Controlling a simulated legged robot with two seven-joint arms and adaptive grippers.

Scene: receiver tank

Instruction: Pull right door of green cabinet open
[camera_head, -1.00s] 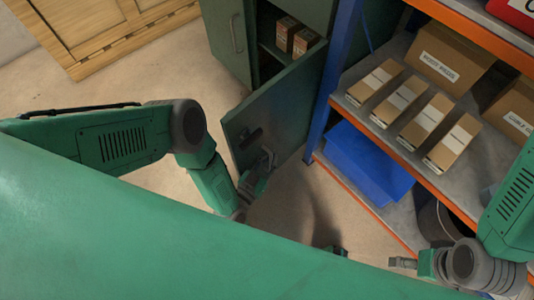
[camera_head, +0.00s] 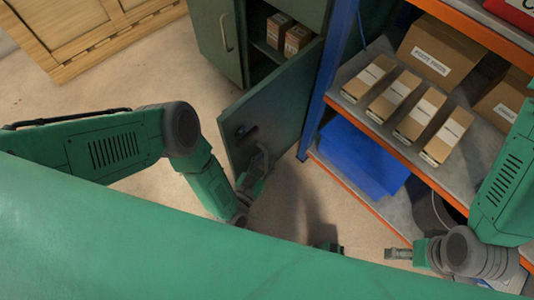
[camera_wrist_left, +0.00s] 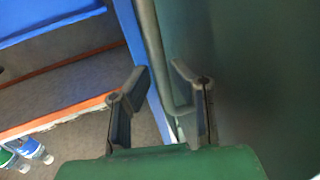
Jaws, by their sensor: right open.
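The green cabinet (camera_head: 207,30) stands at the top of the head view. Its right door (camera_head: 285,100) is swung partly open, its free edge out to the lower left. My left gripper (camera_head: 257,165) is at the outer face of this door, near its free edge. In the left wrist view, the left gripper (camera_wrist_left: 160,85) has its fingers apart, with the curved door handle (camera_wrist_left: 155,50) running between them. I cannot tell whether they touch it. My right gripper (camera_head: 392,253) is open and empty at the lower right, away from the cabinet.
Small boxes (camera_head: 278,30) stand inside the cabinet. A blue and orange shelf unit (camera_head: 385,205) is right of the door, with cartons (camera_head: 440,52) and a blue bin (camera_head: 360,160). A wooden crate (camera_head: 80,25) stands at upper left. The floor (camera_head: 60,80) left of the cabinet is clear.

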